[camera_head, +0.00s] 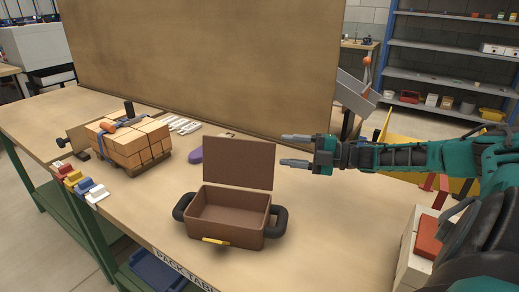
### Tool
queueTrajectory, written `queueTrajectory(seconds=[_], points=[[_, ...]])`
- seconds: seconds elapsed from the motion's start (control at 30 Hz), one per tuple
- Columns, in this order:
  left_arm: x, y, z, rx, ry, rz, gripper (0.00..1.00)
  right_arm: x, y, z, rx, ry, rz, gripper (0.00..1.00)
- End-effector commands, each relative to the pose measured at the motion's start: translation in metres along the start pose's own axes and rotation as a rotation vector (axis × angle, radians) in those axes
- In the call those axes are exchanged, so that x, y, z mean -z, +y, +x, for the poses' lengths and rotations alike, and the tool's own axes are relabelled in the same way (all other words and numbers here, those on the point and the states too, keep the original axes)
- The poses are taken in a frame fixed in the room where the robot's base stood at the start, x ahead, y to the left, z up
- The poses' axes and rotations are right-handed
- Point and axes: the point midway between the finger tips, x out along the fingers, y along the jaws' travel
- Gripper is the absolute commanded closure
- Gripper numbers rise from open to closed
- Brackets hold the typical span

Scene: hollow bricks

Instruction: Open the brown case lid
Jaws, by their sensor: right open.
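The brown case (229,223) stands on the pack table near its front edge. It has dark handles at its sides and a yellow latch (216,241) at the front. Its lid (239,163) stands upright at the back, and the inside looks empty. My right gripper (288,151) is open and empty. It points left, just right of the raised lid, with a small gap seen between the fingertips and the lid's edge. My left gripper is not in view.
Strapped tan bricks (132,141) sit at the table's left. Several coloured pieces (79,185) lie along the left edge. A tall brown panel (210,60) stands at the back.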

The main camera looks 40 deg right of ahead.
Motion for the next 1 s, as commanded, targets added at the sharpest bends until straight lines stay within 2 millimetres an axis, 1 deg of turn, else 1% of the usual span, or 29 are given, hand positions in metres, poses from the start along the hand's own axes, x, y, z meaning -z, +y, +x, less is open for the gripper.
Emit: queueTrajectory(seconds=[0.03,0.2,0.4,0.5,0.7,1.0], points=[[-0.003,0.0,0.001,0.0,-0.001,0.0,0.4,0.0,0.001,0.01,-0.007,0.002,-0.002,0.44],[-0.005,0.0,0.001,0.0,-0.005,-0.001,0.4,0.001,0.002,0.036,-0.008,0.002,-0.002,0.44],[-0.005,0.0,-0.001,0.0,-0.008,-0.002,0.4,0.0,0.002,0.062,-0.005,0.0,-0.001,0.44],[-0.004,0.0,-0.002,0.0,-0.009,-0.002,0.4,0.0,0.002,0.071,-0.004,0.0,0.0,0.44],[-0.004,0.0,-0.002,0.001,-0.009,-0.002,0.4,0.0,0.001,0.082,-0.001,-0.001,0.001,0.44],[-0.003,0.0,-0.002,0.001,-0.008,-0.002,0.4,0.0,0.001,0.083,-0.001,-0.001,0.0,0.45]])
